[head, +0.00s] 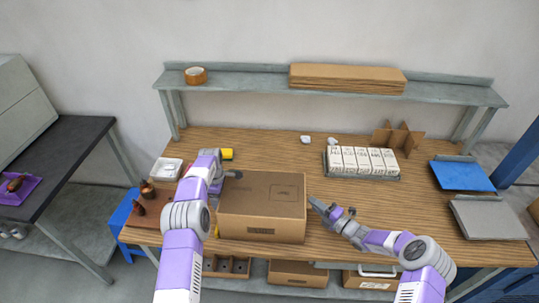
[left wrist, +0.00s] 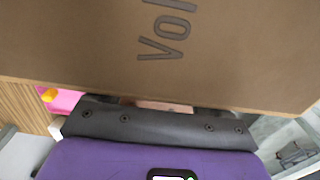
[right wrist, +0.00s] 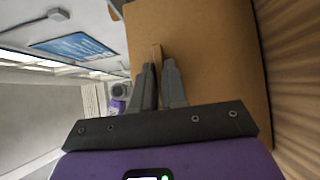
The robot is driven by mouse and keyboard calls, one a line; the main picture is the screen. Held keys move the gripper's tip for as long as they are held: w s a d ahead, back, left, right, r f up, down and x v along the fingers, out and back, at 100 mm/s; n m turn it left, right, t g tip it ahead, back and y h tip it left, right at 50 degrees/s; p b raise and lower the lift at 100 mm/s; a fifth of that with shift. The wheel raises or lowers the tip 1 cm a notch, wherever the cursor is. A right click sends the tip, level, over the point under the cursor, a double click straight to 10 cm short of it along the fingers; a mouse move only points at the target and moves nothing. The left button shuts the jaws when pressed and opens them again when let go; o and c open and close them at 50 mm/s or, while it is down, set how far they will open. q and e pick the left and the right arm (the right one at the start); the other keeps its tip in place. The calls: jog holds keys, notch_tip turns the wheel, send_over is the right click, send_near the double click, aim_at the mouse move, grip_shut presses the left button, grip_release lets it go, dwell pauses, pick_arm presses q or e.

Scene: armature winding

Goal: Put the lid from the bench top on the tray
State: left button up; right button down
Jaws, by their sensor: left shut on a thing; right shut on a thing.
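The lid (head: 262,195), a large brown cardboard cover with printed marks, is at the front middle of the bench, between my two grippers. Its printed top face also fills the left wrist view (left wrist: 90,35). My left gripper (head: 236,174) is shut at the lid's left side; its fingertips are mostly hidden in the left wrist view. My right gripper (head: 314,205) is shut on the lid's right side, with a thin brown edge between the fingers (right wrist: 159,75). I cannot tell whether the lid touches the bench. The tray (head: 363,178) holds several white cartons behind and right of the lid.
Cardboard dividers (head: 398,138) stand behind the tray. A blue folder-like item (head: 462,175) and a grey one (head: 488,217) lie at the right. A white dish (head: 166,169) and brown objects (head: 142,200) are at the left. A raised shelf (head: 240,83) spans the back.

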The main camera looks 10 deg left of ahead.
pick_arm(q)
jog(key=shift+d, duration=0.1)
pick_arm(e)
jog(key=shift+a, duration=0.1)
pick_arm(q)
jog(key=o, duration=1.1)
notch_tip(320, 180, up, 12)
jog(key=shift+p, duration=0.35)
pick_arm(e)
jog(key=shift+r, duration=0.35)
jog(key=c, duration=1.1)
grip_release()
jog(key=shift+d, duration=0.2)
